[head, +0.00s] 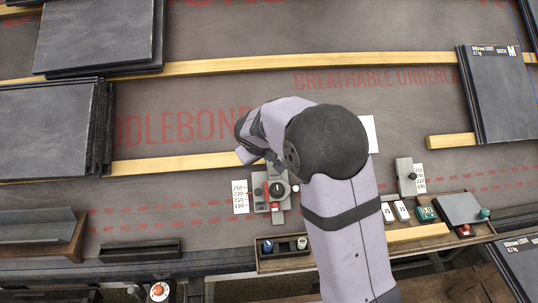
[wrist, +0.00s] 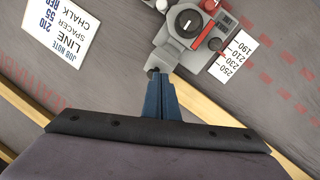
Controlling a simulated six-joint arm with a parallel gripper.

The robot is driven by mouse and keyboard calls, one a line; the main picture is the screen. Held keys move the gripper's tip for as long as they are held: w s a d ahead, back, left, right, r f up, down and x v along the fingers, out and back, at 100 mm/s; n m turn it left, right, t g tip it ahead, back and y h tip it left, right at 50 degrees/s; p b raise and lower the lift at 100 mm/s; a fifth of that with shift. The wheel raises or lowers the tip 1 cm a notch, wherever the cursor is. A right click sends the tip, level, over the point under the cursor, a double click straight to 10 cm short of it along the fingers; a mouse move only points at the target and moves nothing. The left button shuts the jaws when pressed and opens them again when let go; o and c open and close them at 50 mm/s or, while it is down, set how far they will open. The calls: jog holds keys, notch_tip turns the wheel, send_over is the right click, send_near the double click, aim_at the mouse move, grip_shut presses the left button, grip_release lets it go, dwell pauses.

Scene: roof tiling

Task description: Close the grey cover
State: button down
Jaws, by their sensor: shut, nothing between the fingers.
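I cannot tell whether the panel is raised or lies flat. My gripper (wrist: 158,84) is shut and empty, its blue fingers together in the wrist view. It is far to the left of the panel, close to a grey device with a black dial (wrist: 188,20).
The dial device also shows in the head view (head: 277,190), beside a number scale (head: 240,197). A second grey slider (head: 406,177) stands behind. Dark slates (head: 500,90) lie on wooden battens.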

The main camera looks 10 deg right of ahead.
jog(key=a+f+v, duration=0.1)
jog(key=a+v, duration=0.1)
jog(key=v, duration=1)
jog(key=shift+s+a, duration=0.3)
jog(key=shift+s, duration=0.1)
jog(key=shift+r, duration=0.1)
